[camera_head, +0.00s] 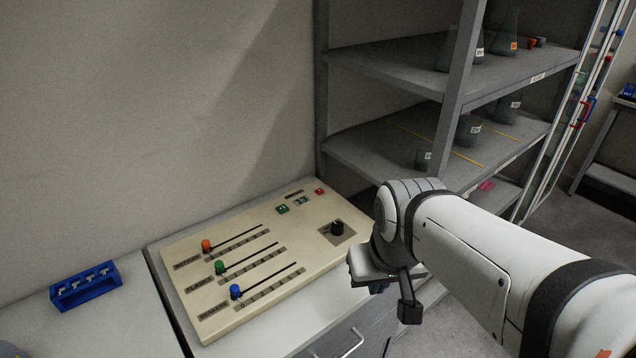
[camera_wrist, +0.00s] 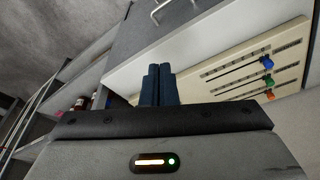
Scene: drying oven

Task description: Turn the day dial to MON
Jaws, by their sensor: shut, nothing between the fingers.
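The cream control panel (camera_head: 262,262) lies on the white counter. A black dial (camera_head: 337,228) sits on a grey plate near the panel's right end, the only round dial I see. Its marks are too small to read. My gripper (camera_head: 378,287) is right of the panel and nearer the camera, apart from the dial; my arm hides most of it in the head view. In the wrist view my gripper (camera_wrist: 157,85) shows its two dark blue fingers together, with nothing between them. The panel (camera_wrist: 245,58) is behind and to the right there; the dial does not show.
The panel has orange (camera_head: 206,245), green (camera_head: 219,267) and blue (camera_head: 235,291) slider knobs, plus small green and red buttons (camera_head: 320,191). A blue rack (camera_head: 86,287) stands on the counter at left. A grey shelf (camera_head: 385,150) with flasks rises behind my arm.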

